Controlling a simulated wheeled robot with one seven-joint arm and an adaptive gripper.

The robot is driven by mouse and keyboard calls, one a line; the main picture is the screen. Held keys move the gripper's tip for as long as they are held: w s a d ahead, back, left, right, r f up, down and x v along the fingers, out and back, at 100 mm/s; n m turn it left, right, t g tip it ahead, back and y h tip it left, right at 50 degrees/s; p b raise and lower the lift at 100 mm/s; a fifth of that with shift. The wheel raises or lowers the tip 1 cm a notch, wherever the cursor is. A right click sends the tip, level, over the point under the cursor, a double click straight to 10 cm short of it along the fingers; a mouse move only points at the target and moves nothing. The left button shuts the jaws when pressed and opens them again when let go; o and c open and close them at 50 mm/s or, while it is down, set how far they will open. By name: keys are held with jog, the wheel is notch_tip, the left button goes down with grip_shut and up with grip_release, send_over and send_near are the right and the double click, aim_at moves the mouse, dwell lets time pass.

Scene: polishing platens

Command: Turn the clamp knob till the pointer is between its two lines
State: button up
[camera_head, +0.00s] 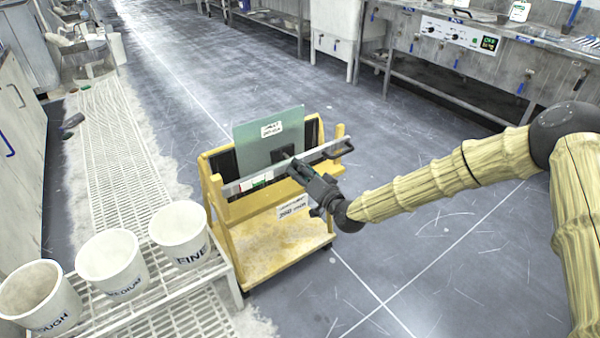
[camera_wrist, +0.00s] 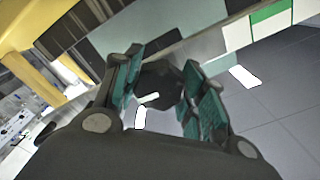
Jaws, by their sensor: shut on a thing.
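My gripper (camera_head: 297,168) reaches in from the right to the front bar of a yellow trolley. In the wrist view my gripper (camera_wrist: 160,85) is shut on the dark clamp knob (camera_wrist: 160,76), with a teal-padded finger on each side. A short white mark, perhaps the pointer (camera_wrist: 149,98), shows at the knob's lower left. I cannot make out the two lines. The pale clamp bar (camera_head: 322,153) crosses in front of an upright green panel (camera_head: 272,135). Green and white patches (camera_wrist: 270,14) lie on the bar. In the head view my gripper hides the knob.
The yellow trolley (camera_head: 262,262) stands on the grey floor. Three white buckets, ROUGH (camera_head: 40,297), MEDIUM (camera_head: 112,258) and FINE (camera_head: 180,235), stand on a slatted rack at the lower left. A bench with a control panel (camera_head: 460,36) lines the upper right. The floor right of the trolley is clear.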

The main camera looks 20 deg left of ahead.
jog(key=shift+w+d+m, duration=0.1)
jog(key=shift+w+m, duration=0.05)
jog(key=shift+m, duration=0.25)
jog(key=o, duration=1.1)
jog(key=shift+c, duration=0.2)
jog(key=v, duration=1.2)
